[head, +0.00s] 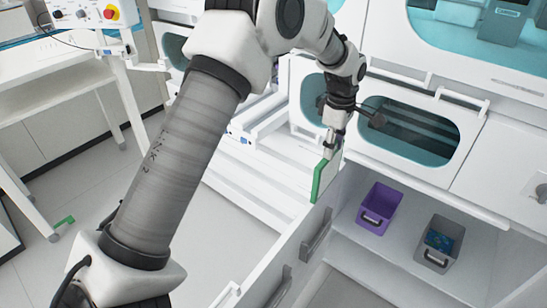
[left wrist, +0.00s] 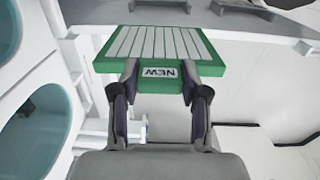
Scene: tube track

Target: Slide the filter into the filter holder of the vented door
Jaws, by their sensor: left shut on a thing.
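My left gripper (head: 331,146) is shut on the filter (head: 320,181), a flat panel with a green frame. In the left wrist view the filter (left wrist: 158,45) shows pale slats and a "NEW" label, and both fingers of the gripper (left wrist: 160,88) pinch its near edge. The filter is held in the air, on edge in the head view, close above the top edge of an open white door (head: 290,242). Two grey fittings (head: 316,236) sit on this door; I cannot tell which is the filter holder. My right gripper is not in view.
An open compartment to the right of the door holds a purple bin (head: 379,210) and a grey bin (head: 436,245) with something dark blue inside. White cabinets with a teal window (head: 408,132) stand close behind the gripper. The floor (head: 235,225) at left of the door is clear.

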